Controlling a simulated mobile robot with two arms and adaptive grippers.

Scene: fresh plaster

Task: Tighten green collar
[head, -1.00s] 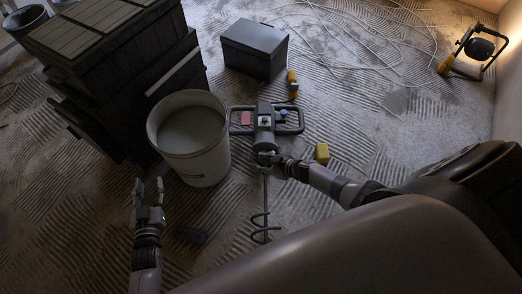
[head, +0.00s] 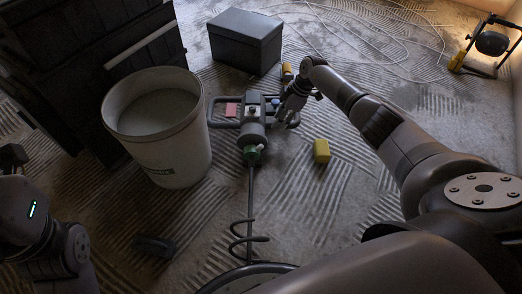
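The green collar (head: 253,154) sits at the lower end of the mixer's grey body, where the paddle shaft starts. The mixer (head: 254,128) lies on the floor with its spiral paddle (head: 250,238) toward me. Its handle frame (head: 222,113) spreads to both sides. My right gripper (head: 287,118) is at the right side of that handle frame, up and right of the collar and apart from it. It hides part of the handle; whether its fingers are closed on the handle is unclear. My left arm shows at the lower left, but its gripper is out of view.
A white bucket (head: 187,150) stands close left of the mixer. A dark grey box (head: 245,48) is behind it. A yellow block (head: 321,151) lies to the right and a dark block (head: 154,246) at the lower left. A work lamp (head: 490,43) stands far right beyond loose cable.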

